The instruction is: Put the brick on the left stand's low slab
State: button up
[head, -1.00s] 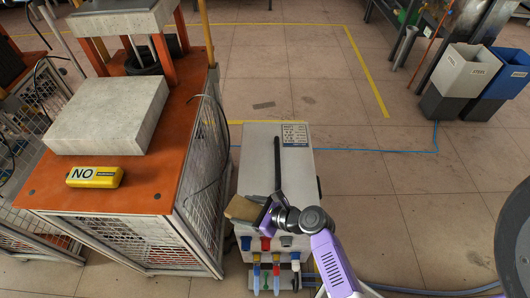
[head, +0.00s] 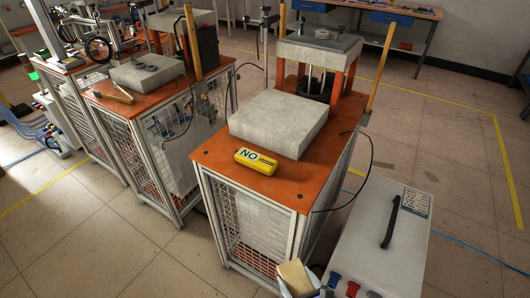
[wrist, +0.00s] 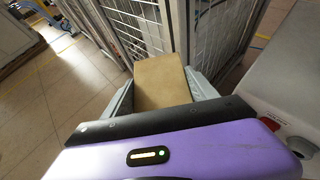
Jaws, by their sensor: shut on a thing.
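A tan brick (head: 295,279) is at the bottom edge of the head view, between the jaws of my gripper (head: 308,291). In the wrist view the brick (wrist: 162,82) sticks out beyond the jaws of my gripper (wrist: 160,98), which is shut on it. The left stand (head: 172,102) has an orange top.
A yellow NO box (head: 256,161) lies on the nearer stand's front. A yellow-handled tool (head: 114,92) lies on the left stand. A grey cabinet (head: 375,240) with a black handle stands at right. Mesh sides and cables edge the stands. Floor at lower left is clear.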

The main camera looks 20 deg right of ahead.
aim_at(269, 113)
jog(key=i+j+z, duration=0.15)
jog(key=j, duration=0.6)
jog(key=j+z, duration=0.15)
jog(key=j, duration=0.6)
jog(key=i+j, duration=0.2)
jog(key=j, duration=0.15)
jog(key=i+j+z, duration=0.15)
jog(key=i+j, duration=0.25)
jog(key=j, duration=0.25)
jog(key=i+j+z, duration=0.15)
jog(key=j, duration=0.2)
jog(key=i+j, duration=0.25)
jog(key=j+z, duration=0.05)
jog(key=j, duration=0.05)
